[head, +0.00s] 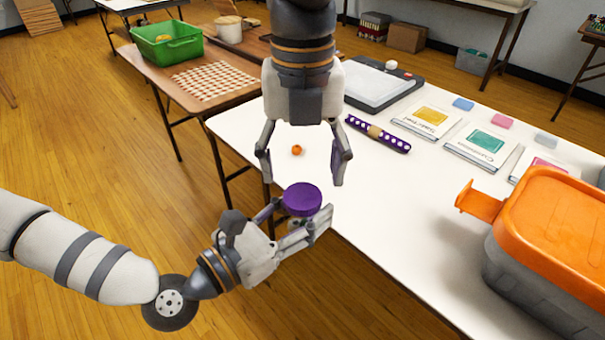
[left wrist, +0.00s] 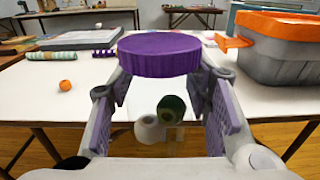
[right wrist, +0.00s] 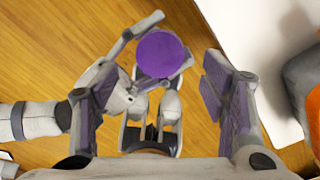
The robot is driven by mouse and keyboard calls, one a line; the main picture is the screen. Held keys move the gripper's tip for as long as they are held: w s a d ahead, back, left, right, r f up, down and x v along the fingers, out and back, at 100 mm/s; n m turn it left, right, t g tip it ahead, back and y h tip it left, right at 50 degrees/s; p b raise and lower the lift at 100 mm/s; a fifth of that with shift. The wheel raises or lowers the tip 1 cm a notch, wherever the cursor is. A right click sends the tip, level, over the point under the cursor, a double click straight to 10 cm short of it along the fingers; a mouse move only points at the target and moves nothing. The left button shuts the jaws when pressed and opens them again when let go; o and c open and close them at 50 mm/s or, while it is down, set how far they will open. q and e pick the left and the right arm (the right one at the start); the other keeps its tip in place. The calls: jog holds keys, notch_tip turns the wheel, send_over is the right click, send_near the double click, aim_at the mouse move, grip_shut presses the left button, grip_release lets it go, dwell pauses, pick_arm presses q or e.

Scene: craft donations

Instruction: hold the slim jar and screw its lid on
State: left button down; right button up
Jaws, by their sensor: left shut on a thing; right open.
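The slim clear jar (left wrist: 150,108) is held upright between the fingers of my left gripper (head: 298,218), off the table's near edge. A dark green and a white item show through its wall. The purple lid (head: 301,199) sits level on its mouth; it also shows in the left wrist view (left wrist: 160,54) and right wrist view (right wrist: 161,54). I cannot tell how tight it is. My right gripper (head: 302,178) points down above the lid, open and empty, its fingers apart from the lid on either side.
A small orange ball (head: 297,150) lies on the white table (head: 385,200). A purple dotted roll (head: 378,133) and several booklets lie farther back. A grey bin with an orange lid (head: 555,220) stands at the right. Free air surrounds the jar.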

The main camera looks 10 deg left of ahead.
aim_at(303, 195)
jog(key=shift+a+r+n, duration=0.1)
jog(key=shift+r+n, duration=0.15)
jog(key=shift+n, duration=0.05)
jog(key=shift+c, duration=0.4)
notch_tip(303, 195, up, 3)
jog(key=n, duration=0.2)
jog(key=shift+n, duration=0.4)
jog(key=shift+f, duration=0.1)
notch_tip(303, 195, down, 8)
jog(key=shift+r, duration=0.1)
jog(key=shift+c, duration=0.5)
